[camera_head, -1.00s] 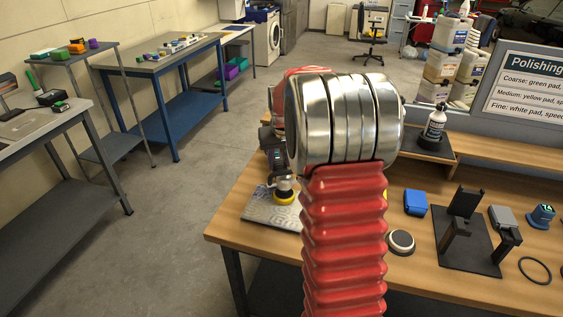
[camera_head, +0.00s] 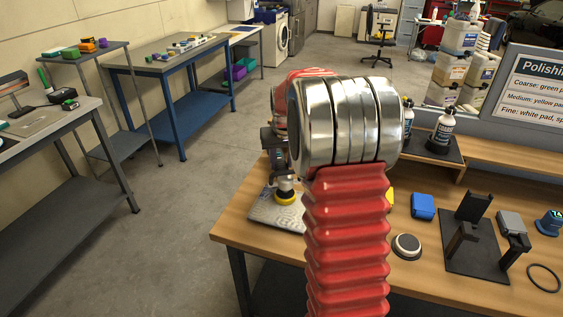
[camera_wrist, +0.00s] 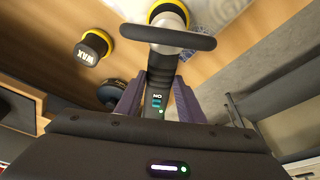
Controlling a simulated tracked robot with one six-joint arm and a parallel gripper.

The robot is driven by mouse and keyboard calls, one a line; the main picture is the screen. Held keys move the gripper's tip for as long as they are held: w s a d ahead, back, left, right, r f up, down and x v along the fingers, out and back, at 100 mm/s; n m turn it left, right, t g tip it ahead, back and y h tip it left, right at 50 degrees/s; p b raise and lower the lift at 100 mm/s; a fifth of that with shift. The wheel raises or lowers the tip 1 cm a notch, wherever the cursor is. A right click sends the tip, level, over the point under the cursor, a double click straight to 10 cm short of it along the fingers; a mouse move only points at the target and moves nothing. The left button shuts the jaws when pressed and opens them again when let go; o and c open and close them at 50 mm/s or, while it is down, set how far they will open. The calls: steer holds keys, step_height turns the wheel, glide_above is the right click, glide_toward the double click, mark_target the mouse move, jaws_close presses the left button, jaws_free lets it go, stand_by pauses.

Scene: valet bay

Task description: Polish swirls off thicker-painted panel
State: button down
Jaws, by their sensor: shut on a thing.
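My gripper (camera_wrist: 160,97) is shut on a dark hand-held polisher (camera_wrist: 162,70), with a purple-grey finger on each side of its body. The polisher has a bar handle across its head and a small lit display reading "ON". Its round yellow pad (camera_head: 286,197) faces down over the grey panel (camera_head: 265,211) on the wooden bench; I cannot tell whether pad and panel touch. The panel shows in part at the top of the wrist view (camera_wrist: 222,10). My red arm hides the panel's right side and most of my gripper in the head view.
On the bench's right are a blue block (camera_head: 423,206), a round disc (camera_head: 407,246), a black stand (camera_head: 470,250) and a black ring (camera_head: 543,278). A polishing sign (camera_head: 535,95) stands behind. Floor to the left is clear.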

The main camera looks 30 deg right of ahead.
steer(key=shift+w+a+r, duration=0.1)
steer(key=shift+w+a, duration=0.15)
steer(key=shift+w, duration=0.25)
steer(key=shift+w+a, duration=0.2)
steer(key=shift+w, duration=0.1)
steer(key=shift+w+a, duration=0.2)
steer(key=shift+w+a, duration=0.25)
steer(key=shift+w, duration=0.15)
steer(key=shift+w+a, duration=0.25)
steer(key=shift+a, duration=0.05)
steer(key=shift+w+a+f, duration=0.2)
steer(key=shift+w+a, duration=0.1)
stand_by(0.7)
steer(key=shift+w+a, duration=0.2)
steer(key=shift+w, duration=0.1)
steer(key=shift+w+a, duration=0.45)
steer(key=shift+w, duration=0.1)
steer(key=shift+w+a+r, duration=0.1)
